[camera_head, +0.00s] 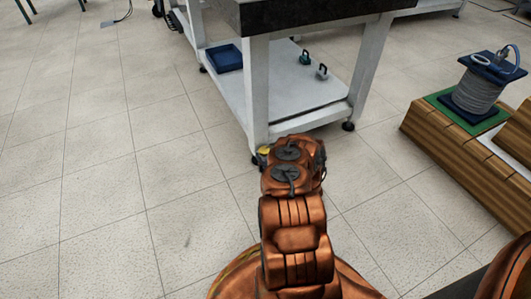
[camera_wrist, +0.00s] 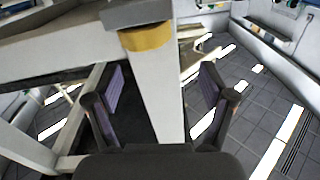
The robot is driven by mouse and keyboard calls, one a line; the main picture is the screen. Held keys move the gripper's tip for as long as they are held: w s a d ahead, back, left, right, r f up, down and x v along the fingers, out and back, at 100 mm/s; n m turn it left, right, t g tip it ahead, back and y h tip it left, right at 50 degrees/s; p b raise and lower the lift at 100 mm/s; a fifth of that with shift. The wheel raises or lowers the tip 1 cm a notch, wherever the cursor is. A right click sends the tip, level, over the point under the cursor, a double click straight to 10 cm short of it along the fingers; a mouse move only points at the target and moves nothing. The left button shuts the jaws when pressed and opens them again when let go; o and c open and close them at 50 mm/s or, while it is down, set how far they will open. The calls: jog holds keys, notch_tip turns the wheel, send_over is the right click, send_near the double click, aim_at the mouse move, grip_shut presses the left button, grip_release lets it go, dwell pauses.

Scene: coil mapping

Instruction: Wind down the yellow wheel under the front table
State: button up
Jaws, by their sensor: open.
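The yellow wheel (camera_wrist: 146,38) shows in the wrist view as a yellow band around the end of a white table leg (camera_wrist: 158,95), against a grey foot piece (camera_wrist: 138,12). In the head view a small patch of the yellow wheel (camera_head: 264,150) shows at the bottom of the near leg of the front table (camera_head: 257,85), partly hidden by my arm. My gripper (camera_wrist: 160,90) is open, with one finger on each side of the leg in the picture. The wheel appears beyond the fingertips, not between them. My arm hides the gripper in the head view.
The tiled floor (camera_head: 120,160) at left is clear.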

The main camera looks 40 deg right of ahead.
aim_at(265, 151)
jog(key=s+d+f+n+y, duration=0.1)
jog(key=s+f+n+y, duration=0.1)
jog(key=s+n+y, duration=0.15)
jog(key=shift+m+h, duration=0.25)
jog(key=shift+h, duration=0.2)
jog(key=shift+w+d+f+b, duration=0.1)
jog(key=shift+w+d+b, duration=0.1)
jog(key=shift+w, duration=0.95)
jog(key=shift+w+d+r+b, duration=0.15)
jog(key=shift+w+d, duration=0.1)
jog(key=shift+w, duration=0.95)
jog(key=shift+w+d+f+b, duration=0.15)
jog(key=shift+w+d+b, duration=0.05)
jog(key=shift+w, duration=0.95)
jog(key=shift+c, duration=0.4)
jog(key=c, duration=1)
jog(key=shift+s+a+f, duration=0.1)
jog(key=shift+a, duration=0.1)
jog(key=shift+c, duration=0.4)
jog(key=shift+w+m+h, duration=0.2)
jog(key=shift+m+h, duration=0.2)
jog(key=shift+h, duration=0.2)
